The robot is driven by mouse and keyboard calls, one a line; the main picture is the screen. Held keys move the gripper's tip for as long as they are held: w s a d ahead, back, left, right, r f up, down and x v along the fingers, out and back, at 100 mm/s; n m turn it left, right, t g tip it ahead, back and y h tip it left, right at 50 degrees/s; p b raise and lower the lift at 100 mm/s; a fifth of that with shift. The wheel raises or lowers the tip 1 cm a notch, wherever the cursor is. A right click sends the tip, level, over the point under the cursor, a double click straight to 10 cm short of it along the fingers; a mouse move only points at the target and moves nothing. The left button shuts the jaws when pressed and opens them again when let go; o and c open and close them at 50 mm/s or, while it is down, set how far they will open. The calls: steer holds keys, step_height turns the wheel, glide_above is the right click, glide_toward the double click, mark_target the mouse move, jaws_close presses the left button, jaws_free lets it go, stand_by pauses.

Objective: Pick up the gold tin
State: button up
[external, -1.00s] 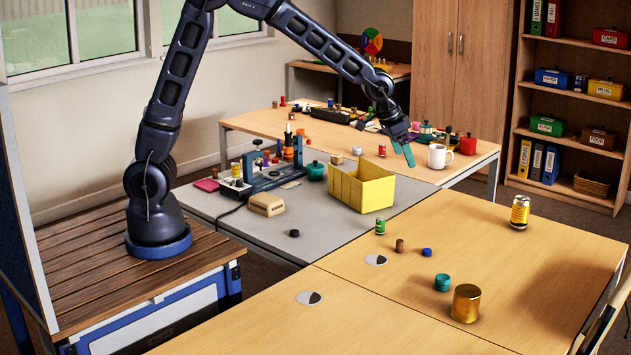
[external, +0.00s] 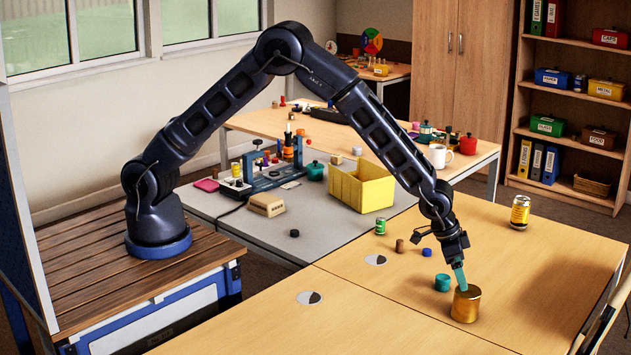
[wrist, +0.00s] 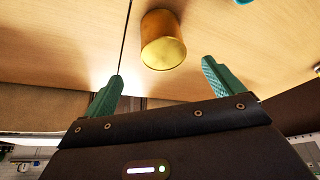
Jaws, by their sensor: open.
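The gold tin (external: 466,305) is a short shiny cylinder standing upright on the near wooden table in the external view. My gripper (external: 459,277) is just above it, with its teal fingers pointing down at the tin's top and partly overlapping it in the picture. In the wrist view the gold tin (wrist: 163,40) appears ahead of the fingertips, between their lines. My gripper (wrist: 163,68) is open there, with one teal finger at each side and nothing between them. Whether a finger touches the tin cannot be told.
A teal pot (external: 442,282) stands close left of the tin. A blue cap (external: 427,252), a brown piece (external: 399,246), a green can (external: 380,226) and a yellow can (external: 520,212) stand farther back. The table (external: 560,270) is clear to the tin's right.

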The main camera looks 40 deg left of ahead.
mark_target(469, 298)
steer(key=shift+w+a+x, duration=0.1)
steer(key=shift+x, duration=2.45)
steer(key=shift+w+a+x, duration=0.1)
steer(key=shift+x, duration=2.5)
steer(key=c, duration=1.1)
steer(key=shift+r, duration=0.1)
